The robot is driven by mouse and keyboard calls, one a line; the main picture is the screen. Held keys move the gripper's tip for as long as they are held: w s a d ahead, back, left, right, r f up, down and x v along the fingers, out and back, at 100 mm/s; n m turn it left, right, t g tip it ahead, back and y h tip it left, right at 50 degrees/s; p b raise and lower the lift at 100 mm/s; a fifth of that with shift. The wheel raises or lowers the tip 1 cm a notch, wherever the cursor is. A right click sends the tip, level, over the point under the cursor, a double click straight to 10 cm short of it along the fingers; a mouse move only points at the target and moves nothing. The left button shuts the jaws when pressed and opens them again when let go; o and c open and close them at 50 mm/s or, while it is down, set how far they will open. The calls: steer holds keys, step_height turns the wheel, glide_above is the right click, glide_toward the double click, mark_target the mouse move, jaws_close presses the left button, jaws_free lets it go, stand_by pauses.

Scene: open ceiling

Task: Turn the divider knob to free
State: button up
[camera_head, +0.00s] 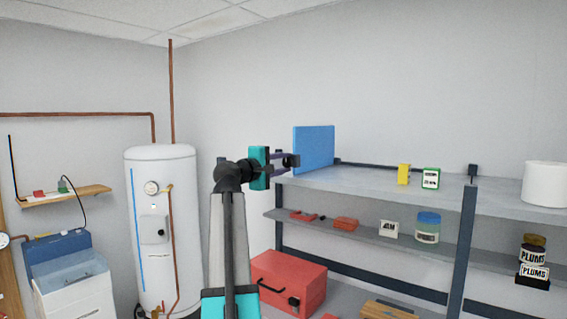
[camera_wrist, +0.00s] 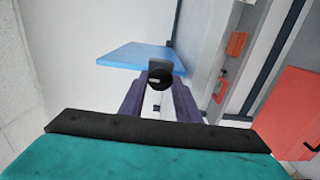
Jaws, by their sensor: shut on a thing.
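The blue divider (camera_head: 314,149) stands upright at the left end of the top shelf. In the wrist view the divider (camera_wrist: 130,56) lies beyond a dark round knob (camera_wrist: 160,72) with a small pale mark on its face. My gripper (camera_head: 284,159) reaches the shelf's left end from the left. Its purple fingers show in the wrist view (camera_wrist: 159,90) on both sides of the knob, shut on it. In the head view the knob is small and mostly hidden by the fingers. I cannot read any lettering on the knob.
The grey top shelf (camera_head: 388,182) carries a yellow block (camera_head: 404,174), a green-and-white box (camera_head: 431,178) and a white roll (camera_head: 545,184). A red toolbox (camera_head: 288,282) sits below. A white water tank (camera_head: 163,232) stands left of my arm. The space above the shelf is clear.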

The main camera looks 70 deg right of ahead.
steer(key=shift+f, duration=0.1)
stand_by(0.3)
steer(key=o, duration=1)
steer(key=shift+a, duration=0.15)
steer(key=shift+b+v, duration=2.25)
steer(key=shift+v, duration=4.6)
